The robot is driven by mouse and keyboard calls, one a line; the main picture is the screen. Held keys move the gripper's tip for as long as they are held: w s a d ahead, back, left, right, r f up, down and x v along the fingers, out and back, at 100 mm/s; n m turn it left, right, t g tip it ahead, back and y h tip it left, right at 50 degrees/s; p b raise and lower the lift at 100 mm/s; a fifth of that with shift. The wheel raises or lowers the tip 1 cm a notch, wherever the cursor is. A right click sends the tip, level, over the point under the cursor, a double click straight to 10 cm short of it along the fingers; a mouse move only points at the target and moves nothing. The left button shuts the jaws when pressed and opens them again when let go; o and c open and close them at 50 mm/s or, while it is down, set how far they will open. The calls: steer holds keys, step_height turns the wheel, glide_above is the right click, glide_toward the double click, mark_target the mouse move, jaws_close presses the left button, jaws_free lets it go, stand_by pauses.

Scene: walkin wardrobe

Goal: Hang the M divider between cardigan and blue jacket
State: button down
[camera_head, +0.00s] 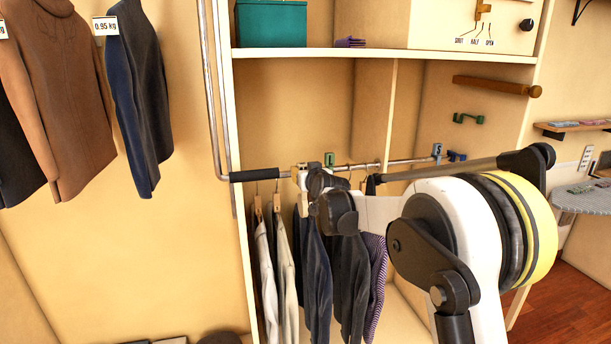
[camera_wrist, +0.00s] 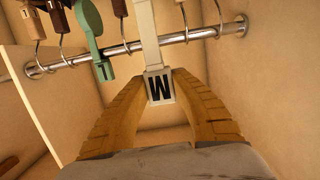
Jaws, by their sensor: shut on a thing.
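My gripper (camera_wrist: 160,76) is shut on the M divider (camera_wrist: 160,88), a grey block with a black letter and a long pale stem; the letter looks upside down in the wrist view. The stem crosses the clothes rail (camera_wrist: 200,33); I cannot tell whether it touches it. In the head view my gripper (camera_head: 304,178) is at the rail's left half, partly hidden by my arm. A blue jacket (camera_head: 317,265) hangs under it, beside pale garments (camera_head: 284,265) on the left and a dark garment (camera_head: 350,275) on the right. I cannot tell which is the cardigan.
A green divider (camera_wrist: 92,32) hangs on the rail, left of the M divider in the wrist view, among several hangers. A purple striped garment (camera_head: 376,270) hangs further right. A shelf (camera_head: 380,55) lies above the rail. An upright panel (camera_head: 388,110) stands behind it.

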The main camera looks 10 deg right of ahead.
steer(key=p+x, duration=0.1)
steer(key=x, duration=0.3)
steer(key=r+p+x, duration=0.1)
steer(key=x, duration=0.4)
steer(key=r+p+x, duration=0.1)
steer(key=x, duration=0.3)
steer(key=shift+w+r+p, duration=0.25)
steer(key=shift+w+p, duration=0.1)
steer(key=shift+w, duration=0.2)
steer(key=shift+f+b, duration=0.35)
steer(key=shift+f, duration=0.15)
steer(key=shift+f+b, duration=0.3)
steer(key=shift+f, duration=0.5)
steer(key=c, duration=1.1)
jaws_free()
steer(key=shift+s, duration=0.1)
